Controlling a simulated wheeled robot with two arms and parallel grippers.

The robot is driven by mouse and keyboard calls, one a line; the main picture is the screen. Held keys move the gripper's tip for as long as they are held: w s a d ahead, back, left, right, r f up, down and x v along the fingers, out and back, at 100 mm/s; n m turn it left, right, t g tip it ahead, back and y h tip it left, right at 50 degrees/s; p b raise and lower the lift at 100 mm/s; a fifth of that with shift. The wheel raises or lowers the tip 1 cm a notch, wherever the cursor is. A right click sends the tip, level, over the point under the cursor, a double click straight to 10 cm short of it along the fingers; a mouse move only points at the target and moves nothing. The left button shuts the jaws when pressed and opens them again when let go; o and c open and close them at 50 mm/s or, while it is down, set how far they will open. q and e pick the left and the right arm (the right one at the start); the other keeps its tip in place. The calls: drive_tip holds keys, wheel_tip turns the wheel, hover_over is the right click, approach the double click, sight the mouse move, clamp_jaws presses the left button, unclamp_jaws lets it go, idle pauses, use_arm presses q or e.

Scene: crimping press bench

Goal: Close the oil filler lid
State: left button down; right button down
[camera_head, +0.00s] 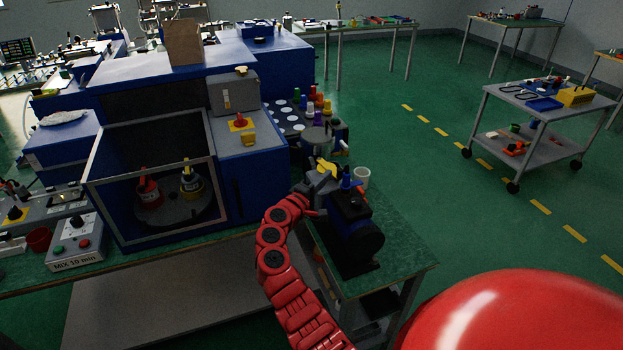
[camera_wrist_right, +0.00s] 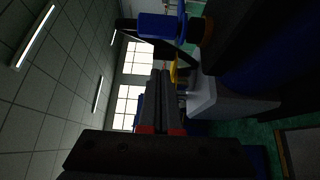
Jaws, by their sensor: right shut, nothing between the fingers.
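A dark blue and black motor unit (camera_head: 352,222) stands on the green bench corner in the head view. A yellow piece (camera_head: 327,168), which looks like the oil filler lid, sits tilted at its top left, above a grey body. My right gripper (camera_head: 314,188) is at the end of the red arm, just below and beside the yellow piece. In the right wrist view its fingers (camera_wrist_right: 161,80) are shut with nothing between them. Some yellow (camera_wrist_right: 174,72) shows beside the fingertips; whether they touch it cannot be told. The lid's hinge and opening are hidden. My left gripper is out of view.
A blue cap (camera_head: 346,177) and a white cup (camera_head: 362,177) stand close by the yellow piece. A big blue machine (camera_head: 240,175) with an open-fronted chamber stands to the left. A blue cylinder (camera_wrist_right: 160,27) shows near the fingers.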

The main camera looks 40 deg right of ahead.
sight(339, 175)
drive_tip(key=shift+s+d, duration=0.25)
drive_tip(key=shift+d, duration=0.2)
drive_tip(key=shift+s+d+f, duration=0.15)
drive_tip(key=shift+d, duration=0.2)
drive_tip(key=shift+s+d+b, duration=0.15)
drive_tip(key=shift+d+b, duration=0.2)
drive_tip(key=shift+d, duration=0.2)
drive_tip(key=shift+s+d+b, duration=0.15)
drive_tip(key=shift+d+b, duration=0.15)
drive_tip(key=shift+d, duration=0.2)
